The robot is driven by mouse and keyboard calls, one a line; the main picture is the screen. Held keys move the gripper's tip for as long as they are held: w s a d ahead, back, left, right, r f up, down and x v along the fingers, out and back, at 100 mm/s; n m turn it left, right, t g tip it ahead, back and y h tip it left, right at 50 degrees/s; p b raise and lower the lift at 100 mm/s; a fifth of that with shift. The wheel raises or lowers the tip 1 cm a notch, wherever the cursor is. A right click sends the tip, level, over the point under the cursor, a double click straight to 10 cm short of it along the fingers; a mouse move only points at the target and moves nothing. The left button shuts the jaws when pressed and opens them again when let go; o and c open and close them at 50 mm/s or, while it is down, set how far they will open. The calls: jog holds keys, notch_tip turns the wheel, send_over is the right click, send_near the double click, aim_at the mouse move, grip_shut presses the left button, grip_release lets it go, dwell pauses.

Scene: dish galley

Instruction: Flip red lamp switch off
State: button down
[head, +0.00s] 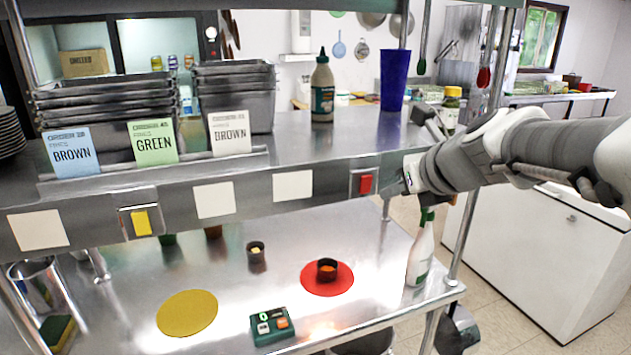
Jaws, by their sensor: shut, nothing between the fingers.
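The red switch (365,184) is a red rocker in a metal plate on the front edge of the steel shelf, right of the middle. My gripper (388,191) is just right of the switch plate, with its fingers small and shut, holding nothing. Whether the fingers touch the plate is unclear. The rocker itself is in plain view, but its tilt is too small to read. A red disc (341,287) lies on the lower counter below the switch, with a dark cup (327,268) on it. No lamp body can be made out.
A yellow switch (141,222) sits further left on the same edge, among blank white plates. A blue cup (394,80) and a bottle (322,88) stand on the upper shelf. A white spray bottle (421,250) stands below my gripper. A steel post (470,225) is close to my arm.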

aim_at(370, 177)
jog(key=shift+w+a+f+p, duration=0.1)
jog(key=shift+w+a, duration=0.15)
jog(key=shift+w, duration=0.55)
jog(key=shift+w+a+p, duration=0.1)
jog(key=shift+w+a, duration=0.2)
jog(key=shift+w, duration=0.5)
jog(key=shift+w+a+f+p, duration=0.1)
jog(key=shift+w+a, duration=0.15)
jog(key=shift+w, duration=0.55)
jog(key=shift+r+p, duration=0.2)
jog(key=shift+p, duration=0.1)
jog(key=shift+r+p, duration=0.15)
jog(key=shift+p, duration=0.4)
jog(key=shift+w+r+p, duration=0.15)
jog(key=shift+w+p, duration=0.1)
jog(key=shift+p, duration=0.85)
jog(key=shift+f+b, duration=0.35)
jog(key=shift+b, duration=0.15)
jog(key=shift+r, duration=0.15)
jog(key=shift+r+p, duration=0.7)
jog(key=shift+p, duration=0.3)
jog(key=shift+s, duration=0.15)
